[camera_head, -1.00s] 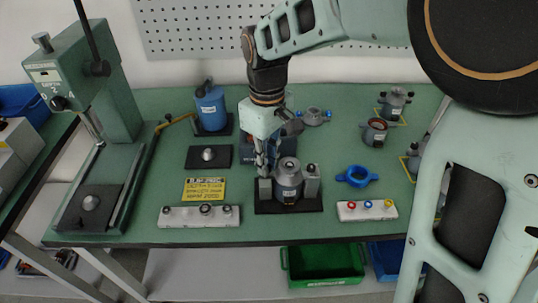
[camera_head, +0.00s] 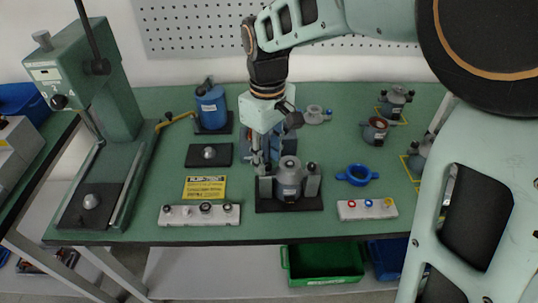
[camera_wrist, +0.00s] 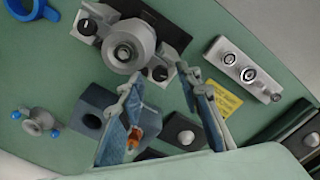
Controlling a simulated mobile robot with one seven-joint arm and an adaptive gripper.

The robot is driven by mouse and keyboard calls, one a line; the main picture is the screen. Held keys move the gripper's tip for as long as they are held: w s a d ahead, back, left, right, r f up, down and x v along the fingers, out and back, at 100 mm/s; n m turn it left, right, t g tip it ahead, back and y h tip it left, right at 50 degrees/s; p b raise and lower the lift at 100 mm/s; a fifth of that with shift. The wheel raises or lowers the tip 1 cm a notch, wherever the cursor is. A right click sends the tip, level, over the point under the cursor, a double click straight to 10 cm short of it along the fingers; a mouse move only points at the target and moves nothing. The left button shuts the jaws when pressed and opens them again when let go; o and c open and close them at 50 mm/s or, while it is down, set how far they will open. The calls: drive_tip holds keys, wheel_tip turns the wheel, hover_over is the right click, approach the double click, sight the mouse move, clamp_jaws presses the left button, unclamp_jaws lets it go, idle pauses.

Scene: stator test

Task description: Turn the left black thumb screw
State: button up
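The grey cylindrical stator part (camera_head: 289,180) stands upright in a fixture on a black base (camera_head: 290,206). The left black thumb screw (camera_head: 266,168) tops the left clamp post; it also shows in the wrist view (camera_wrist: 160,73). The right black thumb screw (camera_head: 311,166) tops the other post and shows in the wrist view (camera_wrist: 88,27). My gripper (camera_head: 259,158) is just above and behind the left screw. In the wrist view my gripper (camera_wrist: 155,80) is open, its two blue-padded fingers apart, with the left screw appearing between the tips. Contact is not visible.
A dark blue block (camera_wrist: 95,112) stands close behind the fixture. A yellow sign (camera_head: 205,188) and white button box (camera_head: 199,215) lie left. A blue ring (camera_head: 357,175) and another button box (camera_head: 367,209) lie right. A green press (camera_head: 100,90) stands far left.

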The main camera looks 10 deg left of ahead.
sight(268, 164)
wheel_tip(268, 164, up, 11)
idle(0.3)
